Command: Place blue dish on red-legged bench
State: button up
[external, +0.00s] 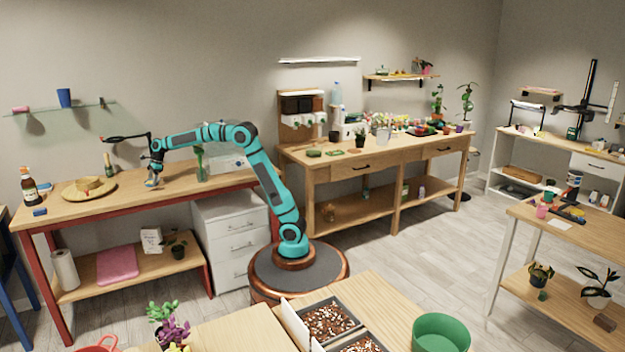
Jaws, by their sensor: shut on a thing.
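The red-legged bench (115,205) stands along the left wall, with a wooden top and a lower shelf. My gripper (153,181) reaches over the right half of its top, pointing down. It is shut on the blue dish (152,184), which shows only as a small bluish shape under the fingers. The dish is at or just above the bench top; I cannot tell whether it touches. My fingers hide part of it.
The front middle of the top is clear. White drawers (235,235) stand beneath the right end.

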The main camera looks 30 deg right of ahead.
jog(key=shift+f, duration=0.1)
jog(key=o, duration=1.1)
jog(key=v, duration=1.2)
